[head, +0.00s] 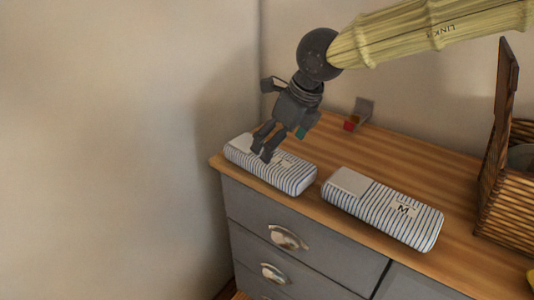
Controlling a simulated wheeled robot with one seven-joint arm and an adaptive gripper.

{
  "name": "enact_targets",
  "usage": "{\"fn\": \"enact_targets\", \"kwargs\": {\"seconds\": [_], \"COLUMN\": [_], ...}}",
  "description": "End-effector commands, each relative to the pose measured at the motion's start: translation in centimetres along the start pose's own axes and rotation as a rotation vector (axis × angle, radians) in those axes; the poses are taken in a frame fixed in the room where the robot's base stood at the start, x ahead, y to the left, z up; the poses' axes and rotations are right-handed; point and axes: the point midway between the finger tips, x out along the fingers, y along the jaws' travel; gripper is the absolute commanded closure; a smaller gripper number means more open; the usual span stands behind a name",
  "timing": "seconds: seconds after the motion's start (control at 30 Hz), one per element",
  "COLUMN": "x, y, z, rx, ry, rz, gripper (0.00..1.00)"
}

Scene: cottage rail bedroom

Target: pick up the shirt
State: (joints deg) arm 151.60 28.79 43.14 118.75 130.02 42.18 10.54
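Two folded shirts, white with blue stripes, lie on the wooden dresser top. The left shirt (291,178) is at the dresser's left end; a dark mark on its label is partly hidden. The right shirt (385,212) has a label marked "M". My gripper (262,151) points down over the left shirt's far-left part, with two dark fingers that look apart. Nothing shows held between them. The fingertips overlap the left shirt in the picture; whether they touch it I cannot tell.
The dresser top (455,208) has a front edge above grey drawers. A brown wicker basket (512,205) stands at the right. A small grey and red object (357,116) is at the back near the wall. Bare wood lies between the right shirt and the basket.

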Motion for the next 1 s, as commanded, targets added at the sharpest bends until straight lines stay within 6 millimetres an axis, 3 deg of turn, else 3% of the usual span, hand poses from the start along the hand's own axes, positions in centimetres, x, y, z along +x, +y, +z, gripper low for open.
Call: {"fn": "enact_targets", "kwargs": {"seconds": [0.4, 1.0], "x": [4.7, 9.0], "y": [-2.1, -2.2], "z": [1.7, 1.8], "rx": [0.004, 0.003], "ry": [0.018, 0.014], "rz": [0.017, 0.017], "gripper": [0.00, 0.00]}}
